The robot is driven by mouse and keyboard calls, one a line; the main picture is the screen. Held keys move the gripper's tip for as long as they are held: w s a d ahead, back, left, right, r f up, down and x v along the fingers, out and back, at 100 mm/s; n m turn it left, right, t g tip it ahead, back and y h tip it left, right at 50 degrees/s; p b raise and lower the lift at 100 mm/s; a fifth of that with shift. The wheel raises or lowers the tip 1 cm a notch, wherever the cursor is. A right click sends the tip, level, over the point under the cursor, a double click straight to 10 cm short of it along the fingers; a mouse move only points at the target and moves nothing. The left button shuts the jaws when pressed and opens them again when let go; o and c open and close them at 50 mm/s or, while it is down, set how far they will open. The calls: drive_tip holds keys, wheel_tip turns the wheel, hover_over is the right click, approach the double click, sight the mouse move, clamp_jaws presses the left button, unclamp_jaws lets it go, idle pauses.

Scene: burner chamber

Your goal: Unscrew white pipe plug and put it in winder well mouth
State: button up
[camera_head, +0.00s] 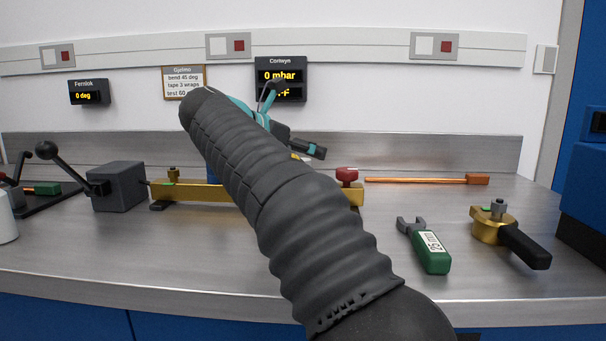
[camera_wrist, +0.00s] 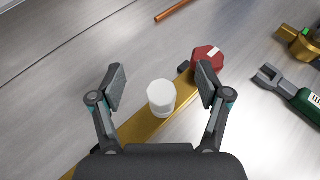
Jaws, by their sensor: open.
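The white pipe plug (camera_wrist: 161,97) shows in the wrist view as a short round white cylinder over the brass bar (camera_wrist: 145,126). My gripper (camera_wrist: 163,84) is open, one finger to each side of the plug, with clear gaps and no contact. In the head view my arm hides the plug and the middle of the brass bar (camera_head: 197,191); a teal part and a dark finger of my gripper show behind the arm. I cannot tell which thing is the winder well mouth.
A red knob (camera_wrist: 207,58) sits at the bar's end, close to my right finger. A grey box with a crank (camera_head: 118,187) stands left. A green-handled wrench (camera_head: 428,250), a brass tool with black handle (camera_head: 500,228) and a copper rod (camera_head: 420,181) lie right.

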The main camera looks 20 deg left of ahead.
drive_tip(key=shift+f, duration=0.1)
idle(0.3)
drive_tip(key=shift+f+b, duration=0.65)
drive_tip(key=shift+f, duration=1)
clamp_jaws()
drive_tip(key=shift+f, duration=0.1)
